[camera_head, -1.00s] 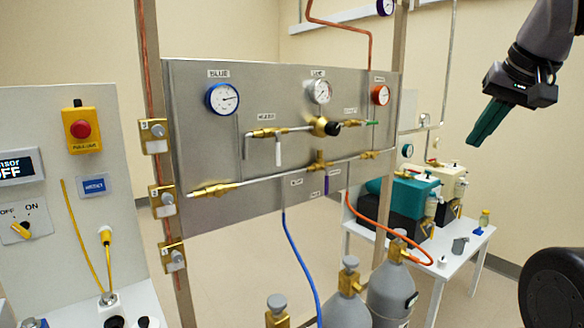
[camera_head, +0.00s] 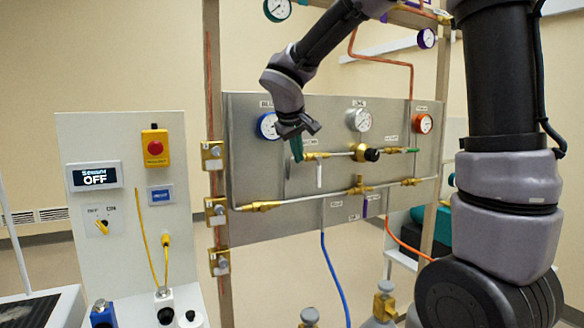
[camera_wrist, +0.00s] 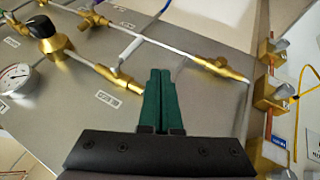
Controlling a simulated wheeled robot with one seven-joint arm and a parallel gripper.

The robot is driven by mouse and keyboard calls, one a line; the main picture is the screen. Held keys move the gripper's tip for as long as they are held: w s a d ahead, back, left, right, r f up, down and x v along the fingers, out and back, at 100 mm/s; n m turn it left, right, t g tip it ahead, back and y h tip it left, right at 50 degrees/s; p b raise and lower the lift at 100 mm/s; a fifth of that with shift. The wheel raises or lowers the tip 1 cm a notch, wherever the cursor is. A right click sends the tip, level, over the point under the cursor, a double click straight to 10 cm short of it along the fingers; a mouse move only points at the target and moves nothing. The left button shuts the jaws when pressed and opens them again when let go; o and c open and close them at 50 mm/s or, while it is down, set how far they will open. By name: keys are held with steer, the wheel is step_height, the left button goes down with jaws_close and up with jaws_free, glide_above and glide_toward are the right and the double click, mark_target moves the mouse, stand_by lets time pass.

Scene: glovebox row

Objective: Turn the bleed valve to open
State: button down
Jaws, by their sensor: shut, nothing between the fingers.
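A small brass valve (camera_head: 317,156) sits on the upper pipe of the steel panel, at its left end. Its white lever (camera_head: 319,176) hangs down, across the pipe. A small label lies beside it, too blurred to read surely; I take this as the bleed valve. In the wrist view the valve (camera_wrist: 119,77) and its lever (camera_wrist: 130,46) lie just left of my fingertips. My gripper (camera_head: 298,158) has green fingers, shut and empty, in front of the panel left of the valve. It also shows in the wrist view (camera_wrist: 161,74), apart from the lever.
The steel panel (camera_head: 262,222) also carries a black-knobbed regulator (camera_head: 370,154), several gauges and a lower pipe with brass fittings (camera_head: 262,206). Brass blocks (camera_head: 214,155) line the left post. A white board (camera_head: 85,140) with a red button stands left. Gas cylinders (camera_head: 384,302) stand below.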

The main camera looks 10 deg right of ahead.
mark_target(319, 172)
steer(key=w+d+f, duration=0.5)
steer(key=w+f, duration=0.2)
steer(key=shift+d+f, duration=0.25)
steer(key=shift+d, duration=0.15)
steer(key=shift+w, duration=0.1)
